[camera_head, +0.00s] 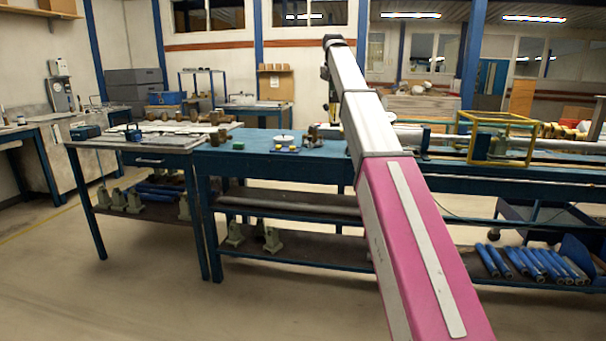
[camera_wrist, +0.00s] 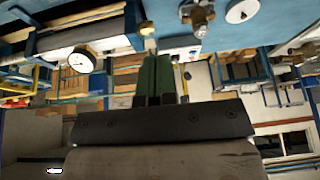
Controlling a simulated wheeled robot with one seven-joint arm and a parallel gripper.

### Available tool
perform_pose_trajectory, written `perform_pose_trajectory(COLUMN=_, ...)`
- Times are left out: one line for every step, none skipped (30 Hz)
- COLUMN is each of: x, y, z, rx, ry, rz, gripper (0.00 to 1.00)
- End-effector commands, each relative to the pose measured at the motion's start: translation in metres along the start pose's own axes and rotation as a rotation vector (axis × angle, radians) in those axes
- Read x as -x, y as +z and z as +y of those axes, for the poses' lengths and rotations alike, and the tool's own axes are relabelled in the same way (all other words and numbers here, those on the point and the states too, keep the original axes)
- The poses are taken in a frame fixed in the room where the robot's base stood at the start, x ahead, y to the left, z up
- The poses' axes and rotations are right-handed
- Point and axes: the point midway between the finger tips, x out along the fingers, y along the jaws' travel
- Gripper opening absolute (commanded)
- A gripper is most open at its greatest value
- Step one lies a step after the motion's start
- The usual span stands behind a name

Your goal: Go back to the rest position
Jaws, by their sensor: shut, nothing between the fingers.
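My gripper (camera_wrist: 157,62) shows in the wrist view as two green fingers side by side, shut with nothing between them. They point up in that picture, towards the blue bench. In the head view my pink and white arm reaches forward over the blue bench (camera_head: 262,163); the fingers are hard to make out there, near the far end of the arm. A round white dial gauge (camera_wrist: 82,60) is left of the fingers in the wrist view, and brass fittings (camera_wrist: 197,17) are above and to the right. They look apart from the fingers.
A yellow frame (camera_head: 465,140) stands on the bench right of my arm. A white disc (camera_head: 284,138) and small brass parts are left of it. Several blue cylinders (camera_head: 535,262) lie on the lower shelf. A side table (camera_head: 135,148) stands left; the floor in front is clear.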

Motion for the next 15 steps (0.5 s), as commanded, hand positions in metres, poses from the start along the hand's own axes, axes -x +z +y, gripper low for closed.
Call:
perform_pose_trajectory(x=-0.005, y=0.004, z=0.001, rx=0.001, ry=0.001, rz=-0.003, gripper=0.0)
perform_pose_trajectory(x=-0.008, y=0.006, z=0.002, rx=0.002, ry=0.001, rz=-0.005, gripper=0.0)
perform_pose_trajectory(x=-0.012, y=0.008, z=0.002, rx=0.003, ry=0.001, rz=-0.007, gripper=0.0)
perform_pose_trajectory(x=-0.015, y=0.01, z=0.002, rx=0.003, ry=0.001, rz=-0.009, gripper=0.0)
perform_pose_trajectory(x=-0.018, y=0.012, z=0.003, rx=0.004, ry=0.001, rz=-0.01, gripper=0.0)
perform_pose_trajectory(x=-0.022, y=0.014, z=0.003, rx=0.005, ry=0.002, rz=-0.012, gripper=0.0)
perform_pose_trajectory(x=-0.025, y=0.017, z=0.004, rx=0.006, ry=0.002, rz=-0.014, gripper=0.0)
perform_pose_trajectory(x=-0.029, y=0.019, z=0.005, rx=0.007, ry=0.002, rz=-0.015, gripper=0.0)
perform_pose_trajectory(x=-0.033, y=0.022, z=0.005, rx=0.008, ry=0.002, rz=-0.017, gripper=0.0)
perform_pose_trajectory(x=-0.036, y=0.024, z=0.006, rx=0.009, ry=0.002, rz=-0.019, gripper=0.0)
perform_pose_trajectory(x=-0.04, y=0.026, z=0.006, rx=0.01, ry=0.002, rz=-0.021, gripper=0.0)
perform_pose_trajectory(x=-0.047, y=0.032, z=0.008, rx=0.012, ry=0.003, rz=-0.025, gripper=0.0)
perform_pose_trajectory(x=-0.052, y=0.035, z=0.008, rx=0.014, ry=0.003, rz=-0.027, gripper=0.0)
perform_pose_trajectory(x=-0.056, y=0.038, z=0.009, rx=0.015, ry=0.003, rz=-0.029, gripper=0.0)
perform_pose_trajectory(x=-0.063, y=0.043, z=0.011, rx=0.017, ry=0.004, rz=-0.033, gripper=0.0)
